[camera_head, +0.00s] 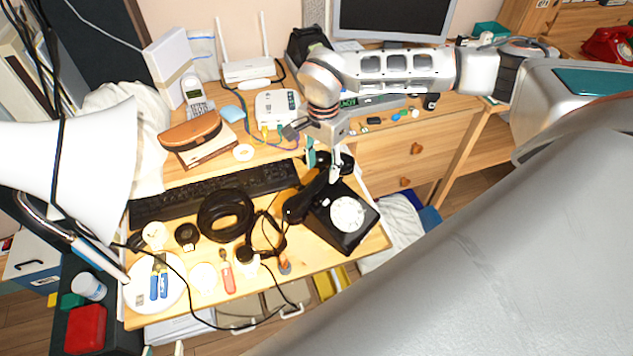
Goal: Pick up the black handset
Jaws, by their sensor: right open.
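The black handset (311,197) lies slantwise at the upper left side of a black dial phone (343,224) with a white round dial. The phone stands on the right part of the pull-out desk board. My right gripper (325,166) comes in from the right and is open, pointing down over the handset's upper end. Its fingers partly cover that end, and I cannot tell whether they touch it. My left gripper is not in view.
A black keyboard (215,192), headphones (226,215) and a cable lie left of the phone. A white plate (138,293) with blue-handled tools and a red screwdriver (227,277) are near the front. A white lamp (75,160) stands at left. A red phone (609,46) is far right.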

